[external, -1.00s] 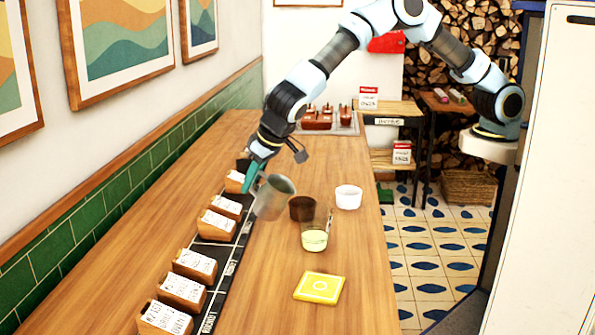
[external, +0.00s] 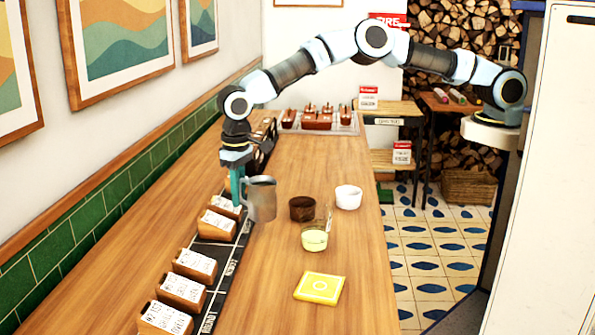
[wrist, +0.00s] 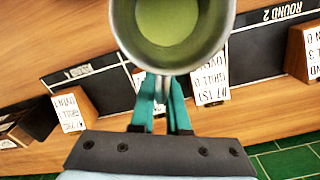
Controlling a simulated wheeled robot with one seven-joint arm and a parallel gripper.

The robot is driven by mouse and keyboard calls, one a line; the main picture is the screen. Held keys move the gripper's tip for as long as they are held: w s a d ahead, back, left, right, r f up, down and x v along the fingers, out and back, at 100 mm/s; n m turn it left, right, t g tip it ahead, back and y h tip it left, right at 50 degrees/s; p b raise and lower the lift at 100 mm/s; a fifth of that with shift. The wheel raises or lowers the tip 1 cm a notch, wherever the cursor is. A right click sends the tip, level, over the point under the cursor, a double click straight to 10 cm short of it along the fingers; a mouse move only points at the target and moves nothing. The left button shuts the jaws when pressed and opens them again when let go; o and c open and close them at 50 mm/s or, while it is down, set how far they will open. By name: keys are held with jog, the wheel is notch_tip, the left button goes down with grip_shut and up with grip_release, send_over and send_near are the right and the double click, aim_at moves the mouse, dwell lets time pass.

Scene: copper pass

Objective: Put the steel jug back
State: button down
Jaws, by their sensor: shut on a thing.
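The steel jug (external: 262,200) is grey metal and hangs upright from my gripper (external: 238,188), just above or at the wooden counter, right of the row of ticketed blocks. In the wrist view the jug (wrist: 225,40) is seen from above with pale green inside. My gripper's teal fingers (wrist: 161,95) are shut at the jug's near side, where its handle is. Whether the jug's base touches the counter cannot be told.
Wooden blocks with white tickets (external: 183,290) stand along a black strip (external: 222,262) on the left. A dark bowl (external: 302,208), a white bowl (external: 348,197), a glass with pale yellow-green contents (external: 314,239) and a yellow tile (external: 319,287) are to the right. The front counter is clear.

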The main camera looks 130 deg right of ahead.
jog(key=shift+n, duration=0.5)
jog(key=s+d+b, duration=0.1)
jog(key=d, duration=0.1)
jog(key=s+d+r+b, duration=0.1)
jog(key=s+d, duration=0.1)
jog(key=s+d+b, duration=0.2)
jog(key=shift+r, duration=0.25)
jog(key=s+d+r+n+b, duration=0.2)
jog(key=s+d+b, duration=0.3)
jog(key=s, duration=0.7)
jog(key=s+d+r+n+b, duration=0.15)
jog(key=s+d+b, duration=0.4)
jog(key=s, duration=0.65)
notch_tip(320, 180, down, 9)
jog(key=p, duration=0.3)
jog(key=shift+w+d, duration=0.1)
jog(key=shift+f, duration=0.1)
jog(key=c, duration=1.4)
grip_release()
jog(key=shift+f, duration=0.1)
jog(key=o, duration=0.5)
